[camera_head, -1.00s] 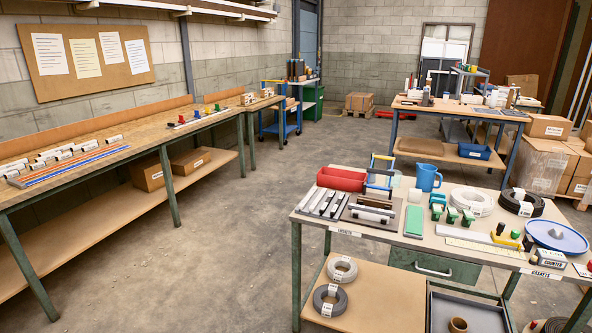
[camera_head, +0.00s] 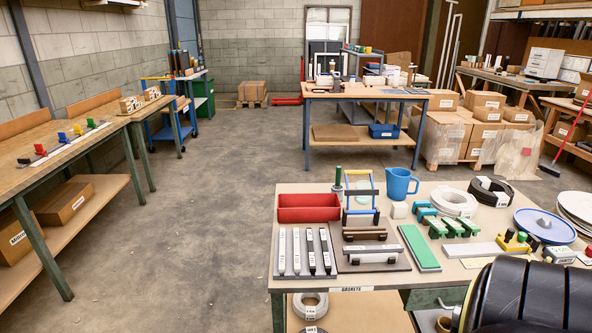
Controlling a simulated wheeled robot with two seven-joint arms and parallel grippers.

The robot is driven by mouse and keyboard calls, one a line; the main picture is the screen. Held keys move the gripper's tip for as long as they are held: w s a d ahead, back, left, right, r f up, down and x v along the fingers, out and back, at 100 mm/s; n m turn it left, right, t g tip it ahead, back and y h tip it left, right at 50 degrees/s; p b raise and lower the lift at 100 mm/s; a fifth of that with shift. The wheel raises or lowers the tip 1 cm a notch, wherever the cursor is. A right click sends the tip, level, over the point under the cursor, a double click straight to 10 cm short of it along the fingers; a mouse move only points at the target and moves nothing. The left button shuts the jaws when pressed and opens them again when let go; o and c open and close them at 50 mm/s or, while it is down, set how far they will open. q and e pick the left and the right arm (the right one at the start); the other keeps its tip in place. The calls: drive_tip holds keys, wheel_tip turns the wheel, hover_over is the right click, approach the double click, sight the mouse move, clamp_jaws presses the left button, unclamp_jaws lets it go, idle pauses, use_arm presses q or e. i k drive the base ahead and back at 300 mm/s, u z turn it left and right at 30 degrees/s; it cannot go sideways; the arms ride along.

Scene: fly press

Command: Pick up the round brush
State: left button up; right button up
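A slim upright item with a green handle (camera_head: 338,176) stands at the back of the near bench (camera_head: 300,188), between the red tray and the blue-framed stand. It may be the round brush, but it is too small for me to make out bristles. No other thing in view is clearly a round brush. Neither of my grippers shows in the head view. The front right corner of the bench is hidden.
A red tray (camera_head: 308,207), a blue-framed stand (camera_head: 361,190), a blue jug (camera_head: 399,184), a green block (camera_head: 419,247) and a blue dish (camera_head: 545,228) crowd the near bench. Open floor (camera_head: 215,220) lies to its left. A long side bench (camera_head: 62,143) runs along the left wall.

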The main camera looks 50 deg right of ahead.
sight(338, 175)
drive_tip(key=z, duration=0.15)
drive_tip(key=i, duration=2.7)
drive_tip(key=z, duration=0.8)
drive_tip(key=i, duration=1.75)
drive_tip(key=z, duration=2.35)
drive_tip(key=i, duration=0.95)
drive_tip(key=z, duration=0.65)
